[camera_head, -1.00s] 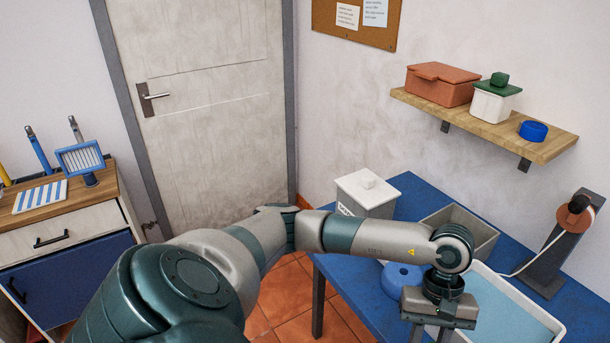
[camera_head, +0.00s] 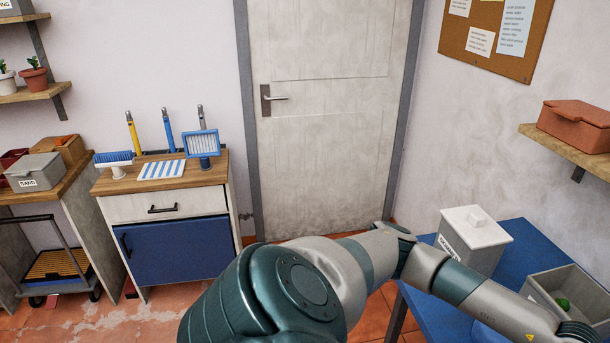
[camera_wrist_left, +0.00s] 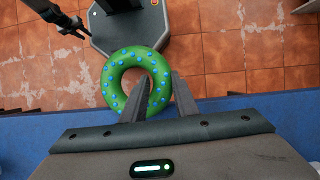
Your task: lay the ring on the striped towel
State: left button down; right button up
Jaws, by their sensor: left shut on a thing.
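The striped towel (camera_head: 162,169), blue and white, lies flat on the wooden top of the cabinet at the left of the head view. The ring (camera_wrist_left: 111,78) is green with blue dots. My left gripper (camera_wrist_left: 158,84) is shut on the ring's near side in the left wrist view, with floor tiles and a blue table edge below. In the head view my arm reaches right across the bottom, and its gripper is outside the picture.
A blue table (camera_head: 525,250) at right holds a white lidded box (camera_head: 474,240) and a grey bin (camera_head: 572,290).

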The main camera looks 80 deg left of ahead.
aim_at(156, 169)
jog(key=u, duration=0.75)
jog(key=j+u, duration=0.25)
jog(key=u, duration=0.2)
jog(key=i+j+u, duration=0.1)
jog(key=u, duration=0.35)
jog(key=i+j+u, duration=0.15)
jog(key=u, duration=0.3)
jog(key=i+j+u, duration=0.85)
jog(key=i, duration=0.25)
jog(key=i+j, duration=0.15)
jog(key=i, duration=0.3)
jog(key=i+j, duration=0.1)
jog(key=i, duration=0.35)
